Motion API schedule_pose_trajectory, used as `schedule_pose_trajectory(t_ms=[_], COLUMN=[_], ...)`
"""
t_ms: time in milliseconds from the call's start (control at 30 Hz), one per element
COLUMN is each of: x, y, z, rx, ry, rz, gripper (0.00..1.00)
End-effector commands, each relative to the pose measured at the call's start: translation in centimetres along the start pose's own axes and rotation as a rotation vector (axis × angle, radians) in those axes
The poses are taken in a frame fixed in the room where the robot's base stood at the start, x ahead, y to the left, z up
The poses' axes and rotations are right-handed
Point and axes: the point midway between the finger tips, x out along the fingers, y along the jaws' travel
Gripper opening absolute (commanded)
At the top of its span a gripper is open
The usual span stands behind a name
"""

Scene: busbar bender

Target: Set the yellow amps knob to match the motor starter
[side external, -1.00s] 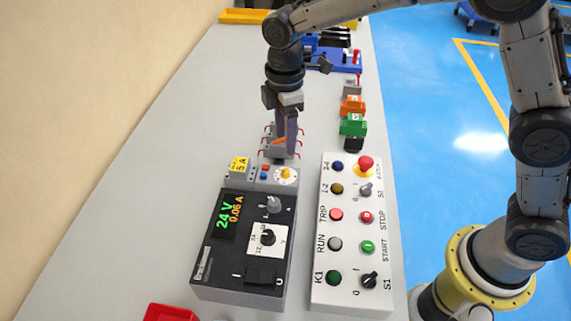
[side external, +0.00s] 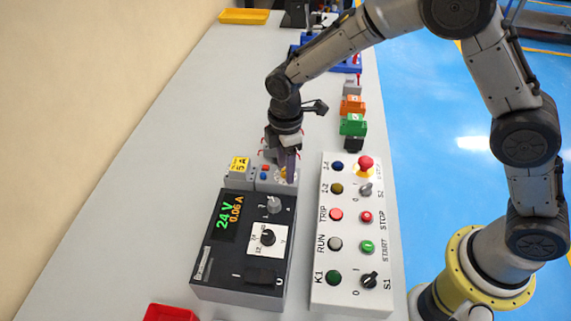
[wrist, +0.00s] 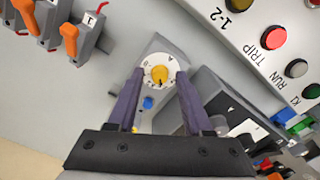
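The yellow amps knob (wrist: 159,74) sits on a white round dial on a grey motor starter module (wrist: 172,48). In the wrist view it lies between the tips of my gripper (wrist: 160,77), whose two purple fingers stand apart on either side of it. I cannot tell whether they touch the knob. In the side view my gripper (side external: 287,168) is down over the dial and partly hides the knob (side external: 283,174). The module (side external: 263,184) also has a blue and a red button.
The black power supply (side external: 222,265) showing 24 V and 0.06 A stands in front. The white button panel (side external: 350,250) is close on the right. Orange-levered parts (wrist: 69,38) are near the fingers. The table at left is clear.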

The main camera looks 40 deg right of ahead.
Motion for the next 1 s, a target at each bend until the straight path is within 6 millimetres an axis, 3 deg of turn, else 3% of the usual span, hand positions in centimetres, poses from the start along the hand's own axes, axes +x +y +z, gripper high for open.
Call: schedule_pose_trajectory(t_ms=[33,267,667,1000], x=[-0.02,-0.04,-0.07,-0.13], y=[0.00,0.00,0.00,0.01], z=[0.00,-0.01,-0.01,-0.02], rx=[0.000,0.000,0.022,0.209], ry=[0.000,0.000,0.000,0.001], rz=[0.000,0.000,0.000,0.001], gripper=[0.39,0.00,0.00,0.00])
